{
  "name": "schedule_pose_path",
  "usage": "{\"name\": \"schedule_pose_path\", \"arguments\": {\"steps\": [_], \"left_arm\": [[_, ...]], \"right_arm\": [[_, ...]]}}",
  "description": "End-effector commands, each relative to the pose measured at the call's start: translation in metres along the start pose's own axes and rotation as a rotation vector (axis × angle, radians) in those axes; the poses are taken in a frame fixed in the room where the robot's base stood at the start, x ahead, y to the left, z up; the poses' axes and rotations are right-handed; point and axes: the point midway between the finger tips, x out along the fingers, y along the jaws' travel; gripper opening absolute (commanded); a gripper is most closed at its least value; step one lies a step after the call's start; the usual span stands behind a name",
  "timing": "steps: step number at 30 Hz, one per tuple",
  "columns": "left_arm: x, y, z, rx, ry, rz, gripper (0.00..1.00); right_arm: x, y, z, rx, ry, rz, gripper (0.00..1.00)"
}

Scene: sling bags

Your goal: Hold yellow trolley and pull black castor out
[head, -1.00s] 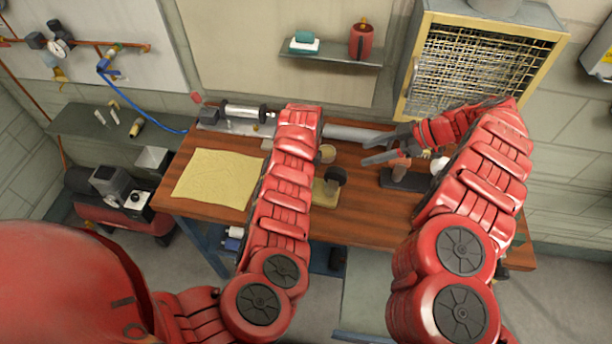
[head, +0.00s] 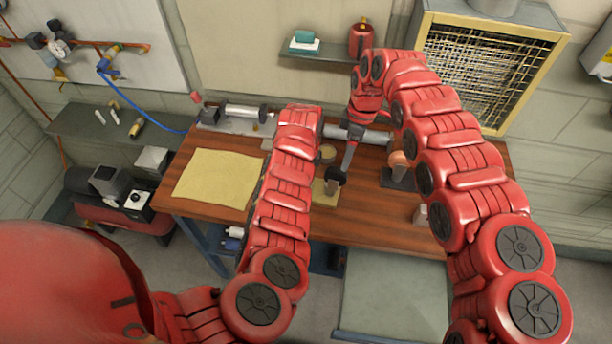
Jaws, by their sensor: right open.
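The yellow trolley (head: 325,194) is a small yellowish block on the wooden bench, just right of my left forearm, which hides part of its left side. The black castor (head: 336,176) is a dark round piece at its upper right. My right gripper (head: 347,168) points down from above, its fingers just above and beside the castor. It is open, and I cannot tell whether a finger touches the castor. My left arm reaches over the bench to the left of the trolley. Its gripper is hidden behind its own links.
A yellow cloth (head: 218,178) lies on the left of the wooden bench (head: 390,219). A grey cylinder (head: 357,133) lies at the back. A dark stand with an orange-brown top (head: 398,160) is right of the trolley. The bench front right is mostly clear.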

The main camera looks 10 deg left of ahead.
Motion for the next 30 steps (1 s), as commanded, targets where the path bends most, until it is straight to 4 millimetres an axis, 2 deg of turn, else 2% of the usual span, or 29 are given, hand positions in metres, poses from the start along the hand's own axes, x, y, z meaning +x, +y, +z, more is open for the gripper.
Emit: {"name": "schedule_pose_path", "arguments": {"steps": [6, 14, 30], "left_arm": [[0.0, 0.0, 0.0, 0.0, 0.0, -0.001, 0.0], [0.0, 0.0, 0.0, 0.0, 0.0, 0.0, 0.0], [0.0, 0.0, 0.0, 0.0, 0.0, -0.001, 0.0]], "right_arm": [[0.003, -0.008, -0.018, 0.014, -0.082, 0.076, 0.82], [0.009, -0.012, -0.025, 0.021, -0.105, 0.106, 0.82], [0.081, -0.005, -0.018, 0.02, -0.103, 0.103, 0.82]]}}
